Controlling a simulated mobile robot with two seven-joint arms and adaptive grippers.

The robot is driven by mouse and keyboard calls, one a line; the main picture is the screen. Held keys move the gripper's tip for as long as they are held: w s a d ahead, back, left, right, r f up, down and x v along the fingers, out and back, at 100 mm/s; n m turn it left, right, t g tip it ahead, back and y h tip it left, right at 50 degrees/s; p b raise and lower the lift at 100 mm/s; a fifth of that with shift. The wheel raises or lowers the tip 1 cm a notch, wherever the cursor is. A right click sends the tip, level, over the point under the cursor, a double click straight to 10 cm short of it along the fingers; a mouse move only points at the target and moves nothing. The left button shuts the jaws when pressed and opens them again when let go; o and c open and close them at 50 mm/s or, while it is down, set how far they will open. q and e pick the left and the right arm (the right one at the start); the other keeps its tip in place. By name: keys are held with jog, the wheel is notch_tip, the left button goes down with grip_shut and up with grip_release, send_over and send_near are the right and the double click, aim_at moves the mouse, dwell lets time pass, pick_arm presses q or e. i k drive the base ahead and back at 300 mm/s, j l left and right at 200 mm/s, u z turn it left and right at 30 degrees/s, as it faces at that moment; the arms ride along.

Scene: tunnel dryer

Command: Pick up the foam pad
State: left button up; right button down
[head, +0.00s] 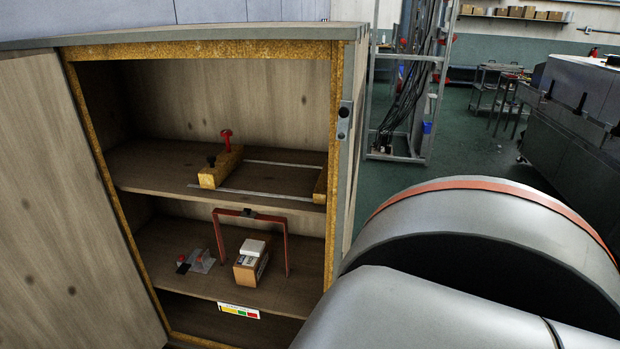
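An open wooden cabinet holds small items on its shelves. On the middle shelf (205,285), a small white block (252,247) lies on top of a brown box (245,274); it may be the foam pad, but I cannot tell for sure. A red arch-shaped frame (284,238) stands around and behind the box. Left of the box lie grey plates (203,264) with red handles and a small dark piece (183,267). Neither of my grippers shows in the head view. A large part of my own arm fills the lower right.
The cabinet door (70,210) stands open at the left. The upper shelf (150,165) holds a wooden frame with metal rods and a red knob (226,138). A cable rack (405,90) and grey machine (575,120) stand beyond, with green floor between.

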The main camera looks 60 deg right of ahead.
aim_at(251, 247)
jog(key=j+z, duration=0.2)
jog(key=z, duration=1.45)
jog(key=i+j+z, duration=0.1)
jog(key=z, duration=0.25)
jog(key=j+z, duration=0.15)
jog(key=z, duration=0.2)
jog(key=i+j+z, duration=0.1)
jog(key=z, duration=0.3)
jog(key=j+z, duration=0.45)
jog(key=j, duration=0.6)
